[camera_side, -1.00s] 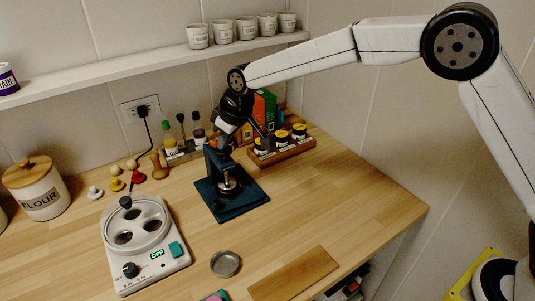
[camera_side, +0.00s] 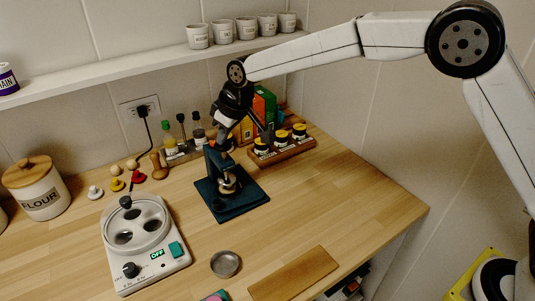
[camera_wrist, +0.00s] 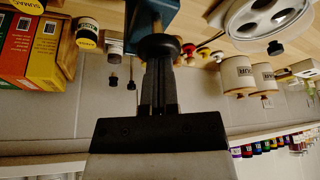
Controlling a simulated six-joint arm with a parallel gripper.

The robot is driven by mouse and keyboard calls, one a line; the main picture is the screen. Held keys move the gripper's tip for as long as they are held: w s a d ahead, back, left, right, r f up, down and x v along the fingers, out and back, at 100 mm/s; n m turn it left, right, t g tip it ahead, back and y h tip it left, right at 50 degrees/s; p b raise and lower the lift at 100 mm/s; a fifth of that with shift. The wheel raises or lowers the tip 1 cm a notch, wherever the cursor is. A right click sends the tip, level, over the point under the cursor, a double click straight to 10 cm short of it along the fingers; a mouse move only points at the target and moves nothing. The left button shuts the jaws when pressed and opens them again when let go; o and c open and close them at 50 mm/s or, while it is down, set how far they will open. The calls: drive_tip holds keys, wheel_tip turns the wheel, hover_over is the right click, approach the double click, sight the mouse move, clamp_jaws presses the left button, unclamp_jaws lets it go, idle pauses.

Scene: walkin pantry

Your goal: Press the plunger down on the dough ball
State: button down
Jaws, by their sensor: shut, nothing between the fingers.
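A dark blue press (camera_side: 238,200) stands on the counter, with an upright frame and a flat base. A small tan piece, seemingly the dough ball (camera_side: 229,187), shows low in the frame; I cannot make out its shape or whether the plunger touches it. My gripper (camera_side: 218,141) points down at the top of the press. In the wrist view my gripper (camera_wrist: 161,60) is shut and empty, its tips against or just short of a round black knob (camera_wrist: 163,45), seemingly the plunger's top. The fingertips hide part of the knob.
A white appliance (camera_side: 175,272) reading OFF stands left of the press. A spice rack (camera_side: 283,151) and boxes are close behind. A metal dish (camera_side: 225,264) and a wooden board (camera_side: 293,273) lie in front. The counter right of the press is clear.

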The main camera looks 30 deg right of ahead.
drive_tip(key=shift+r, duration=2.6)
drive_tip(key=s+d+f+m+h, duration=0.1)
drive_tip(key=s+d+f+m, duration=0.35)
drive_tip(key=s+d, duration=0.9)
drive_tip(key=s+d+f, duration=0.2)
drive_tip(key=s+d, duration=0.1)
drive_tip(key=s, duration=0.2)
drive_tip(key=s+d+f+m+g, duration=0.1)
drive_tip(key=s+d+f, duration=0.2)
drive_tip(key=s, duration=0.2)
drive_tip(key=s+d+f+h, duration=0.1)
drive_tip(key=s+d+f, duration=0.1)
drive_tip(key=s, duration=0.3)
drive_tip(key=shift+s+d+f, duration=0.25)
drive_tip(key=shift+d, duration=0.4)
drive_tip(key=shift+m, duration=0.25)
